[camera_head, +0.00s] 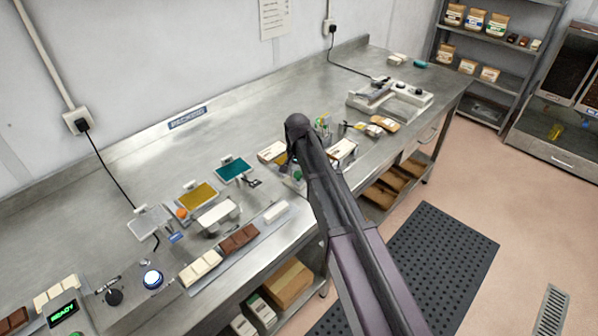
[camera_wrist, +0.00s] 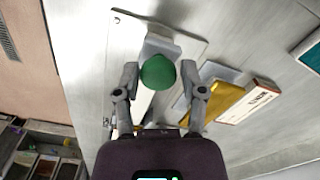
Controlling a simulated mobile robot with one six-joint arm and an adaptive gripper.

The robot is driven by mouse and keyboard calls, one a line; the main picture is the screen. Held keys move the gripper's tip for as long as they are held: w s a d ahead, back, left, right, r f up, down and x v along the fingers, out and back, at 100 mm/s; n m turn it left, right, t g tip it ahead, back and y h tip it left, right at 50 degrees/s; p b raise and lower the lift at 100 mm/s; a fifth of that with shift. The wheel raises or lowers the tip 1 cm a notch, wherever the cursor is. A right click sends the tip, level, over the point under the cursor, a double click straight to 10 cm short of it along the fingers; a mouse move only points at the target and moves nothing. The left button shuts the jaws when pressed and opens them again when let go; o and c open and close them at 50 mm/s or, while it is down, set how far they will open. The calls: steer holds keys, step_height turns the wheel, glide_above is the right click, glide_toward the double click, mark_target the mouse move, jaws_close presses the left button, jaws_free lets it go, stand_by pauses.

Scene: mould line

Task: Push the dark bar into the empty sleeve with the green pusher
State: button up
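The green pusher's round knob (camera_wrist: 158,72) sits between the fingertips of my gripper (camera_wrist: 160,75) in the wrist view. The fingers are apart, with a gap seeming to show on each side of the knob. A pale block and a white plate are beyond it. A yellow sleeve (camera_wrist: 214,102) and a white printed sleeve (camera_wrist: 251,101) lie to the right; I cannot tell which is empty. In the head view a brown bar (camera_head: 238,238) lies on the front strip, but I cannot tell whether it is the task's dark bar. My arm hides most of the pusher area there.
The steel bench (camera_head: 285,110) has clear room at the back. A white machine (camera_head: 405,95) stands farther right.

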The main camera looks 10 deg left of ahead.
steer(key=shift+o, duration=1.1)
steer(key=shift+w+d, duration=0.1)
steer(key=shift+w, duration=0.1)
